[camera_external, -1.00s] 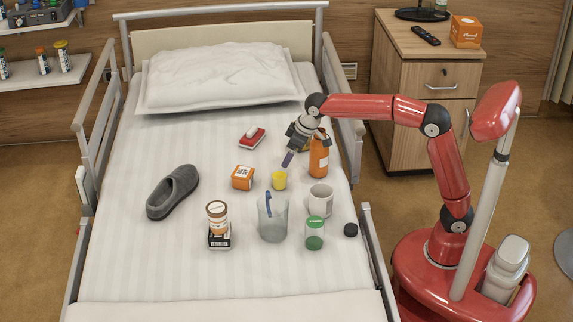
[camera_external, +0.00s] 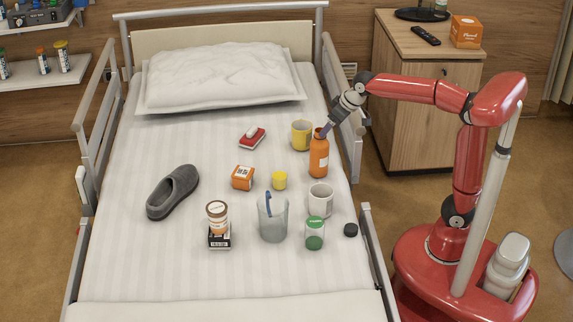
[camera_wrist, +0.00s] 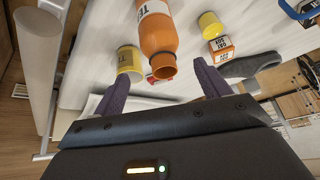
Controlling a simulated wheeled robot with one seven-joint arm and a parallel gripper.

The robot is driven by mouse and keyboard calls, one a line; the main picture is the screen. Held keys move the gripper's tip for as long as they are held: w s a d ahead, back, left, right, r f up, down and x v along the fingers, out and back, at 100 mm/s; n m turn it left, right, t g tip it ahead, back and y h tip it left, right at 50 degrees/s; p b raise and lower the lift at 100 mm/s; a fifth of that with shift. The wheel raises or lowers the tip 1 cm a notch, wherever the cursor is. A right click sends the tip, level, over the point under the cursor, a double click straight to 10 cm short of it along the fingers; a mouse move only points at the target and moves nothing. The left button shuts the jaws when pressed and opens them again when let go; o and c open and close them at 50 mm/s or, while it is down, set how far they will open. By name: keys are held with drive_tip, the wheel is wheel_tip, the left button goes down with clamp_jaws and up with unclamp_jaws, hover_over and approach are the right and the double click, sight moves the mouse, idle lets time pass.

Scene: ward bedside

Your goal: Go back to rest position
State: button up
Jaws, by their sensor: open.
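My gripper (camera_external: 328,129) is open and empty, raised over the right side of the bed near the bed rail. In the external view its purple fingertips show just above and right of the orange bottle (camera_external: 319,158), which stands upright on the bed. In the wrist view my gripper (camera_wrist: 163,82) has its two fingers spread wide, with nothing between them. The orange bottle (camera_wrist: 158,35) shows beyond the fingers there, with its open neck facing the camera.
The right bed rail (camera_external: 352,125) is close to my gripper. A bedside cabinet (camera_external: 400,130) stands behind my arm.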

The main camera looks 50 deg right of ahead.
drive_tip(key=s+d+f+m+p, duration=0.1)
drive_tip(key=s+d, duration=0.3)
drive_tip(key=s, duration=0.8)
drive_tip(key=s+d+f+h+p, duration=0.1)
drive_tip(key=s+d, duration=0.3)
drive_tip(key=s, duration=0.8)
drive_tip(key=shift+s+f+m+p, duration=0.4)
drive_tip(key=shift+f+p, duration=0.3)
drive_tip(key=shift+f, duration=0.1)
